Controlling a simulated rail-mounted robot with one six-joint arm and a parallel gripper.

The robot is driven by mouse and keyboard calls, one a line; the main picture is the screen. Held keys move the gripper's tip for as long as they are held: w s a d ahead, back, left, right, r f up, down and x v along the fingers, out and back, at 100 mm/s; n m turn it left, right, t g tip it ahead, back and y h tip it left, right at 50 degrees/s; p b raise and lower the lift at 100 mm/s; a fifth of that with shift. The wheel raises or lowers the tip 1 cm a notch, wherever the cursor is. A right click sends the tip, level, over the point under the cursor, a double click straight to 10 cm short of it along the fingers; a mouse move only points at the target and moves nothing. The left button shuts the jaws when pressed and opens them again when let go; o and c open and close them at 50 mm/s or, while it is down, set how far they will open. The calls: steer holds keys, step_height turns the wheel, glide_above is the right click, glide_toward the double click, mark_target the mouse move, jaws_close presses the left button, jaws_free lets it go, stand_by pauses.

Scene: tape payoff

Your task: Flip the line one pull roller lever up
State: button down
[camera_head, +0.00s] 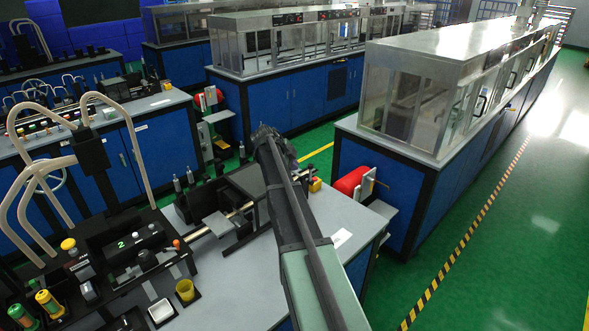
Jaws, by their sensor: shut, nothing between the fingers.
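I cannot make out for sure which part is the line one pull roller lever. A black control unit (130,250) with a green "2" on its display stands on the near grey bench at left. A small orange-tipped part (177,244) stands at its right edge, beside a pale rod (207,229) that runs right to a black bracket (228,222). My arm reaches up from the bottom centre over the bench and hides part of the black fittings behind it. My gripper's fingers do not show; the arm hides them or they are out of frame.
Green and yellow cylinders (49,303) stand at lower left, under tall pale bent tubes (135,150). A red cylinder (351,181) juts from the right-hand blue cabinet (400,205). The green aisle at right is clear.

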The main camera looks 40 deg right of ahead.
steer(key=w+d+f+b, duration=0.2)
steer(key=d+f+b, duration=0.2)
steer(key=d+f, duration=0.2)
steer(key=shift+d+b, duration=0.3)
steer(key=shift+d, duration=0.6)
